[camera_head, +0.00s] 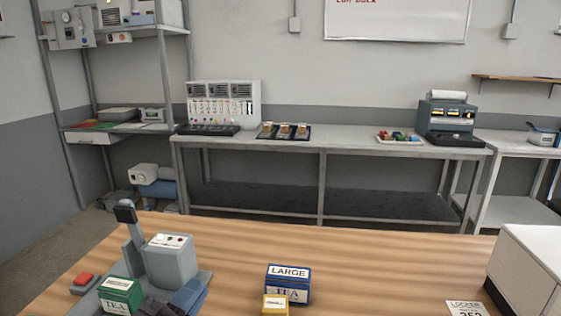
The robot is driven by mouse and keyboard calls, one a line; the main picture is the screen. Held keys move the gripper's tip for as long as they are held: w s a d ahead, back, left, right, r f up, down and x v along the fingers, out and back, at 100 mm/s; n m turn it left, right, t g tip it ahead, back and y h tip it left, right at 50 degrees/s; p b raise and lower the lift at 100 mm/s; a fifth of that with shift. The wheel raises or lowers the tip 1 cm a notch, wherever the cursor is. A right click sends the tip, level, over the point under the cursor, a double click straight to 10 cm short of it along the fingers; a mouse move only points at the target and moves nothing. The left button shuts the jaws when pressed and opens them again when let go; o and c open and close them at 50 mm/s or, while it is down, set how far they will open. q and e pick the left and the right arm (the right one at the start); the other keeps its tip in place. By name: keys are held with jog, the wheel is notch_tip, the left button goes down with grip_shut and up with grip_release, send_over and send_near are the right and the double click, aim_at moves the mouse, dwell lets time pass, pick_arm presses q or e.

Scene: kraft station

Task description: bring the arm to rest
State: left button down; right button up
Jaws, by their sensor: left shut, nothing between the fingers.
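My left gripper (155,305) shows only in part at the bottom edge of the head view, low on the left. It is dark, shut and empty, and sits in front of the grey machine on the wooden table. A green tea box (120,294) is just left of it. The rest of my left arm is cut off by the frame. My right gripper is not in view.
The grey machine (171,262) has an upright post. A red button (84,279) lies to its left. A blue box marked LARGE (289,283) stands mid-table behind a yellow box (275,304). A white cabinet (530,268) blocks the right. Clear wood (390,262) lies between.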

pick_arm(q)
jog(key=s+a+f+n+g+y, duration=0.2)
jog(key=a+f+n+y, duration=0.2)
jog(key=s+a+f+n+g+y, duration=0.1)
jog(key=a+f+n+g+y, duration=0.1)
jog(key=a+f+n+y, duration=0.2)
jog(key=s+a+f+n+g+y, duration=0.2)
jog(key=a+f+n+y, duration=0.1)
jog(key=f+n, duration=0.3)
jog(key=shift+s+a+y, duration=0.35)
jog(key=shift+a+y, duration=0.05)
jog(key=shift+y, duration=0.1)
jog(key=s+a+f+n+g+h, duration=0.1)
jog(key=s+f+n+g, duration=0.3)
jog(key=s, duration=0.5)
jog(key=s+a+f+n+g, duration=0.1)
jog(key=s+f+g, duration=0.5)
jog(key=s, duration=0.3)
jog(key=w+f+t, duration=0.7)
jog(key=f+t, duration=0.1)
jog(key=f, duration=0.2)
jog(key=shift+w+f+h, duration=0.25)
jog(key=shift+w+h, duration=0.05)
jog(key=shift+w, duration=0.1)
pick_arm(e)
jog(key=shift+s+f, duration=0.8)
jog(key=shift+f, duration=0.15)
